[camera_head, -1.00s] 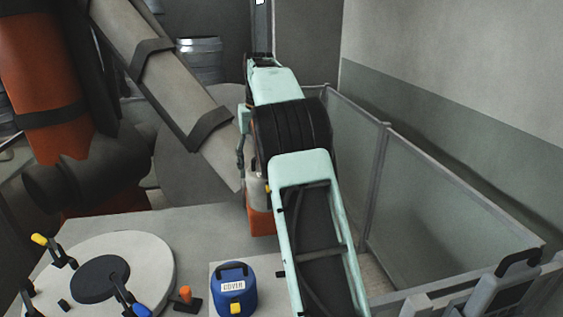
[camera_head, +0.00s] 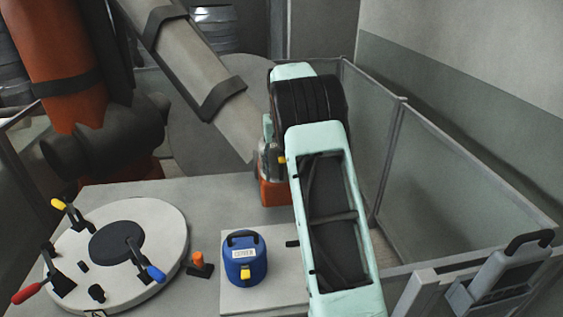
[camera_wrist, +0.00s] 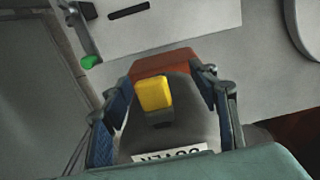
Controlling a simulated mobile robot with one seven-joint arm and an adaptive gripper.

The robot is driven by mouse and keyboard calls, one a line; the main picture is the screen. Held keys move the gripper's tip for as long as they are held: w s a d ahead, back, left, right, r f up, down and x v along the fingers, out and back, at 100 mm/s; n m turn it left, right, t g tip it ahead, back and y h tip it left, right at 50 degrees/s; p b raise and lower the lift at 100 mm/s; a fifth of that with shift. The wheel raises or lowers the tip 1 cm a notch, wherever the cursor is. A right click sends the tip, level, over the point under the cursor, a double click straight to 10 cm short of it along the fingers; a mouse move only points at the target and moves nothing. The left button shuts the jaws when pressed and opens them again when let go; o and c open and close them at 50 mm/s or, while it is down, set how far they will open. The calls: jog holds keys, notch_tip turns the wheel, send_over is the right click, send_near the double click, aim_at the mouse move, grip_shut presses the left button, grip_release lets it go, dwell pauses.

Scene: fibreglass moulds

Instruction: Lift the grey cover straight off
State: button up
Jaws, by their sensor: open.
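The grey cover (camera_wrist: 182,108) fills the middle of the wrist view, with a yellow latch (camera_wrist: 154,93) and a white label on it that reads upside down. It sits on an orange-red base (camera_wrist: 165,63). My gripper (camera_wrist: 160,88) is open, with one finger on each side of the cover; I cannot tell whether either finger touches it. In the head view the grey cover (camera_head: 269,162) shows partly beside my arm, above the orange base (camera_head: 276,195). My gripper is mostly hidden there by my arm.
A blue labelled container (camera_head: 245,262) with a yellow latch stands in front on a pale plate (camera_head: 290,285). A round white mould (camera_head: 165,225) with clamps lies left. A small orange peg (camera_head: 198,259) stands between. Fence panels (camera_head: 450,195) close off the right.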

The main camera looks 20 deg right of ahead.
jog(key=shift+f, duration=0.1)
grip_shut()
dwell(0.4)
jog(key=shift+r+p, duration=2.55)
jog(key=shift+r, duration=3.5)
